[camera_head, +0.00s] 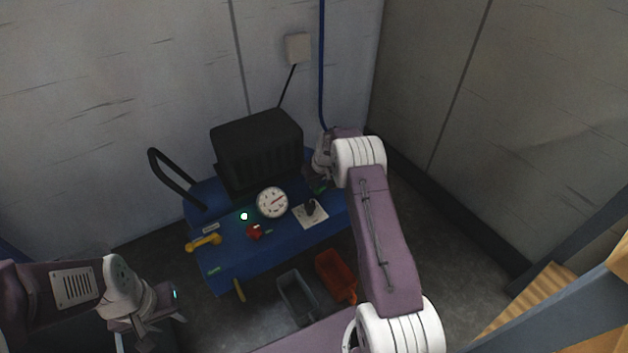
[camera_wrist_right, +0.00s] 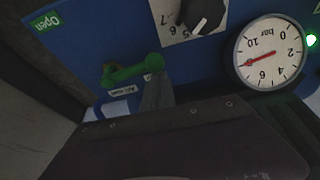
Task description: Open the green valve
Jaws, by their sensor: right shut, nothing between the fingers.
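The green valve lever (camera_wrist_right: 132,70) shows in the right wrist view, lying nearly level in the picture on the blue panel (camera_wrist_right: 85,45). A green "Open" label (camera_wrist_right: 46,22) is at upper left, away from the lever. My right gripper (camera_wrist_right: 157,92) is shut with nothing held, its fingertips close beside the lever's right end; I cannot tell if they touch. In the head view my right gripper (camera_head: 321,168) is at the right end of the blue machine (camera_head: 255,257), largely hiding the valve. My left gripper (camera_head: 160,320) is empty and open at lower left, away from the machine.
The panel carries a round gauge (camera_head: 272,202), a black knob on a white plate (camera_head: 311,208), a red valve (camera_head: 254,231) and a yellow handle (camera_head: 204,242). Grey (camera_head: 298,297) and orange (camera_head: 335,275) bins stand on the floor in front. Walls are close behind and right.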

